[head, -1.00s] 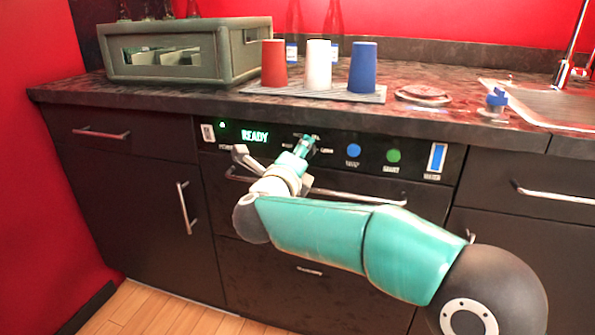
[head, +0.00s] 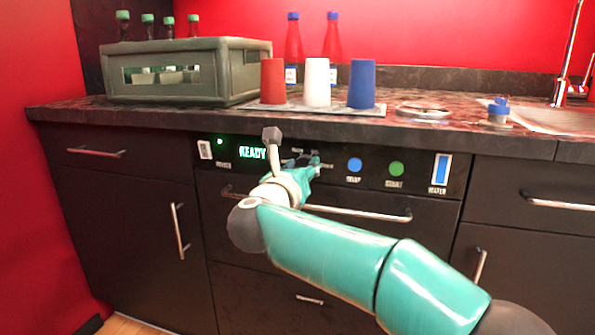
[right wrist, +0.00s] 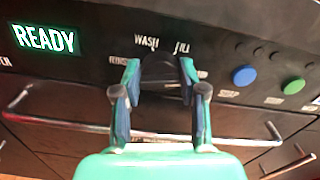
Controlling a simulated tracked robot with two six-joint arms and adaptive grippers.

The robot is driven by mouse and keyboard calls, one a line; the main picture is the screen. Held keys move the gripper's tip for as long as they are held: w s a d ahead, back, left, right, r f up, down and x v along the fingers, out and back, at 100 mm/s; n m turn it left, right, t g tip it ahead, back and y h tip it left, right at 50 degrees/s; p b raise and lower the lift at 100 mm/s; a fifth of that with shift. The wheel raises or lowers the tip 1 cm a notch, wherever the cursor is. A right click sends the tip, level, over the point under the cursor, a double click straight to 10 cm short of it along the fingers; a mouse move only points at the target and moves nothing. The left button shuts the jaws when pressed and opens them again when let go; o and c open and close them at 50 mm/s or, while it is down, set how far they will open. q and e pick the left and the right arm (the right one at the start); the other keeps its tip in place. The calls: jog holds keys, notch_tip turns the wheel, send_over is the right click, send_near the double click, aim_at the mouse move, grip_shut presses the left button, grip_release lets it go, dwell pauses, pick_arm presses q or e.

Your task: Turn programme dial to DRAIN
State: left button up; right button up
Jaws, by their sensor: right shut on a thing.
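The black programme dial (right wrist: 160,70) is on the dark control panel, between the two fingers of my right gripper (right wrist: 160,88) in the right wrist view. WASH is printed above it, FILL to its upper right and a partly covered RINSE to its left. I cannot read a DRAIN label or tell exactly where the dial points. In the head view my right gripper (head: 312,163) is at the panel, right of the lit READY display (head: 252,152), and hides most of the dial. It is shut on the dial. My left gripper is not in view.
A blue button (head: 354,165) and a green button (head: 396,169) sit right of the dial. A metal handle bar (head: 360,212) runs below the panel. On the worktop above stand a bottle crate (head: 185,72), red, white and blue cups, and two red bottles.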

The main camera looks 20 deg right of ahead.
jog(key=shift+f+m, duration=0.4)
jog(key=shift+m, duration=0.8)
jog(key=shift+a, duration=0.1)
jog(key=o, duration=1)
jog(key=shift+w, duration=0.1)
jog(key=shift+o, duration=0.7)
jog(key=shift+r, duration=0.2)
jog(key=v, duration=1.2)
jog(key=shift+f, duration=0.15)
